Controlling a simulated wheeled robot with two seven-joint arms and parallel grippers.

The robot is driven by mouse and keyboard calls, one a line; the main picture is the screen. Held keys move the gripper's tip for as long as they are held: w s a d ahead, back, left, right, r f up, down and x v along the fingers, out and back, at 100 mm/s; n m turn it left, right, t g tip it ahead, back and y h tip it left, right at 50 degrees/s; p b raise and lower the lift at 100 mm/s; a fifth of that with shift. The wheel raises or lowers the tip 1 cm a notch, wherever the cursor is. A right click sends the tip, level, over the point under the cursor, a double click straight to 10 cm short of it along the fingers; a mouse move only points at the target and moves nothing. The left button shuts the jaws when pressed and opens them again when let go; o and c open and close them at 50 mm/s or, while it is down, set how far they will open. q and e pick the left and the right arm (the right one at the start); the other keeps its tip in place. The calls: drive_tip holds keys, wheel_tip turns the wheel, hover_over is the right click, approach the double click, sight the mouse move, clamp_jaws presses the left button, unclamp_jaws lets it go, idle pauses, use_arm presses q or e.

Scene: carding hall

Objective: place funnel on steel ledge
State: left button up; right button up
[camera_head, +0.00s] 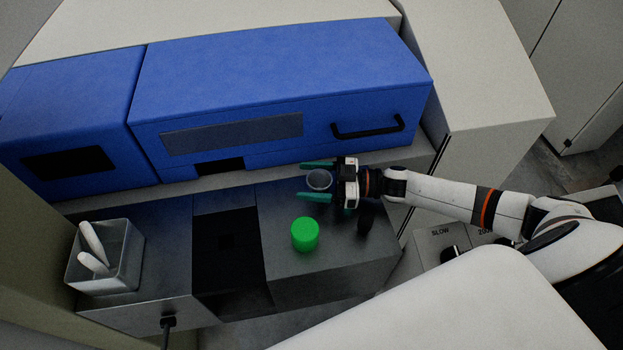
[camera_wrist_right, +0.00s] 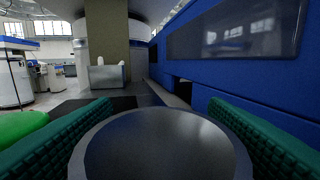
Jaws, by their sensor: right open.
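The funnel (camera_head: 319,181) shows as a small grey round piece with a pale rim in the head view. In the right wrist view the funnel (camera_wrist_right: 160,148) is a large dark disc close to the camera. My right gripper (camera_head: 318,181) is open, with one green finger on each side of the funnel. It is over the back of the right part of the dark steel ledge (camera_head: 345,255), in front of the blue machine. The funnel's underside is hidden, so I cannot tell whether it rests on the steel. My left gripper is out of view.
A bright green cylinder (camera_head: 305,234) stands on the steel just in front of the gripper. A grey bin (camera_head: 122,265) with white pieces stands at the left. A dark recess (camera_head: 228,245) splits the steel surface. The blue machine (camera_head: 280,75) with a black handle walls the back.

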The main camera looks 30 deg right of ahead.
drive_tip(key=shift+r, duration=0.2)
drive_tip(key=shift+s+d+f, duration=0.15)
drive_tip(key=shift+d+f, duration=0.05)
drive_tip(key=shift+d, duration=0.1)
drive_tip(key=b+v, duration=0.2)
drive_tip(key=v, duration=0.8)
drive_tip(key=shift+s+d, duration=0.2)
drive_tip(key=shift+d, duration=0.1)
drive_tip(key=shift+s+d+r, duration=0.15)
drive_tip(key=shift+d+r, duration=0.05)
drive_tip(key=shift+d, duration=0.1)
